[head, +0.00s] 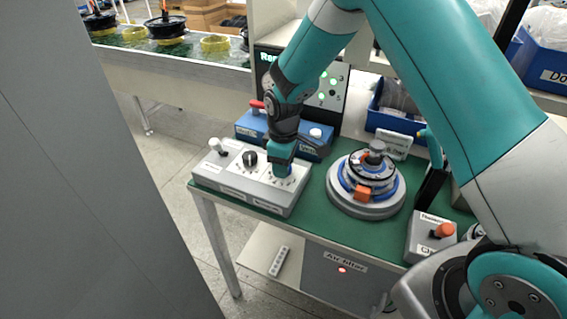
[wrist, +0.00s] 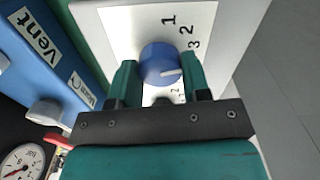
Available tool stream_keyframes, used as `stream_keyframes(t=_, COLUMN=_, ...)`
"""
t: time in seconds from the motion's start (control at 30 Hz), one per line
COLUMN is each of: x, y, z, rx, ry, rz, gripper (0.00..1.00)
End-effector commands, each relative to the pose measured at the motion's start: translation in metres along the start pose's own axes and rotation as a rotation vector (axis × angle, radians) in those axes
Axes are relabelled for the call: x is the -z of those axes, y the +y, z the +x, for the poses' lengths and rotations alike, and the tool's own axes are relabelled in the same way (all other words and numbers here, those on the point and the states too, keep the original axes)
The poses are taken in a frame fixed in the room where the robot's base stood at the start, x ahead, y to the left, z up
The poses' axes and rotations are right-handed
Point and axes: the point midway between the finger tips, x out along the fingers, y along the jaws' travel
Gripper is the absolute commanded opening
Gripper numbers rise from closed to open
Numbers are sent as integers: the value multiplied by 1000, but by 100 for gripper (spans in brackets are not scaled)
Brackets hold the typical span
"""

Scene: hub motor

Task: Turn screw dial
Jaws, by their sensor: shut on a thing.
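The screw dial (wrist: 160,64) is a round blue knob with a white pointer line, on a white plate marked 1, 2, 3 and more numbers in the wrist view. Its pointer is turned toward the right of that view, just below the 3. My gripper (wrist: 160,80) has its two teal fingers on either side of the knob and is shut on it. In the head view my gripper (head: 284,172) points down at the right part of the grey control box (head: 222,176). The knob is mostly hidden there.
A blue box (head: 317,148) with a red handle stands just behind the control box; its "Vent" label shows in the wrist view. A round fixture (head: 367,210) stands to the right on the green table. A small box (head: 432,240) with an orange button sits at the front right.

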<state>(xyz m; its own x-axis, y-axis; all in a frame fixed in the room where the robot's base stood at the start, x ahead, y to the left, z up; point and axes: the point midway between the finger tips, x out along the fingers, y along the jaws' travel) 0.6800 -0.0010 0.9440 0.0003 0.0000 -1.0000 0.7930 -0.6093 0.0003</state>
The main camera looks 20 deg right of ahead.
Motion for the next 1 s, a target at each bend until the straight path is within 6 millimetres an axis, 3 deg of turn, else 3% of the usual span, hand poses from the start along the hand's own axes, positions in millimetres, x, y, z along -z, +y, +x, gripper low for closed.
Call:
stream_keyframes(t=0.27, x=0, y=0, z=0, rx=1, ry=0, rz=75, gripper=20)
stream_keyframes(t=1.0, x=0, y=0, z=-1, rx=1, ry=-1, rz=494, gripper=20)
